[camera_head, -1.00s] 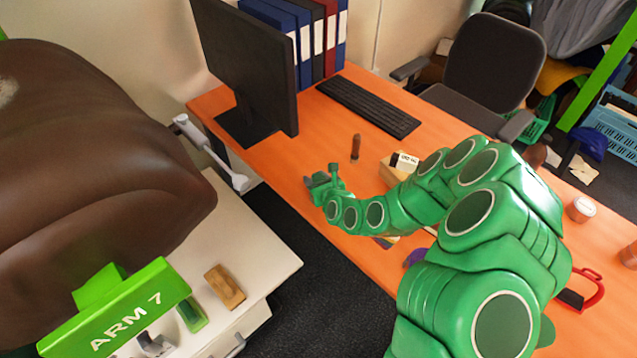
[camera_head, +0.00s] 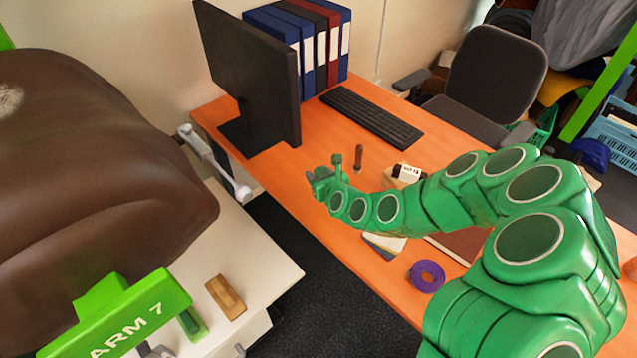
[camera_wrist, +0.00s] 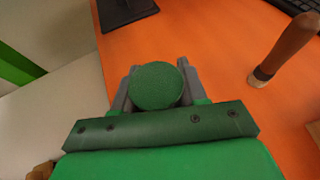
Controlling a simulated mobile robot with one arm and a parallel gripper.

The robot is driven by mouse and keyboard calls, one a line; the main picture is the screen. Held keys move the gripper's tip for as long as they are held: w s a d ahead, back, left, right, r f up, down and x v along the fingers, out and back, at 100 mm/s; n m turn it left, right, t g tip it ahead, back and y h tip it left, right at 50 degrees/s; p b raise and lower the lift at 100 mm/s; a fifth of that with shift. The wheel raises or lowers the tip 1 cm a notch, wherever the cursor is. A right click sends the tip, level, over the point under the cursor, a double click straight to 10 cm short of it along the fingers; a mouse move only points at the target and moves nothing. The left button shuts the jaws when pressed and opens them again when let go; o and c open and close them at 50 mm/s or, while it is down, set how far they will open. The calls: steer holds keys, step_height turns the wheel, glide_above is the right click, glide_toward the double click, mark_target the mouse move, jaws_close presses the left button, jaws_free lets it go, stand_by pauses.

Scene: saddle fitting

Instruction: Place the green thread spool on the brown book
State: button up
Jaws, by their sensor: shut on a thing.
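The green thread spool (camera_wrist: 158,86) shows in the wrist view as a round green top between the two grey fingers of my gripper (camera_wrist: 157,88). The fingers are shut on it. In the head view my gripper (camera_head: 323,181) is over the orange desk, near its front edge, and the spool in it is hard to tell from the green arm. A reddish-brown flat thing, likely the brown book (camera_head: 461,243), lies on the desk to the right, partly hidden behind my arm.
A wooden-handled tool (camera_head: 358,158) stands upright on the orange desk (camera_head: 300,190), also seen in the wrist view (camera_wrist: 284,46). A purple tape roll (camera_head: 427,276) lies near the front edge. A monitor (camera_head: 250,80) and keyboard (camera_head: 370,117) are behind.

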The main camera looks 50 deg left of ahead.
mark_target(318, 168)
steer(key=shift+r, duration=1.55)
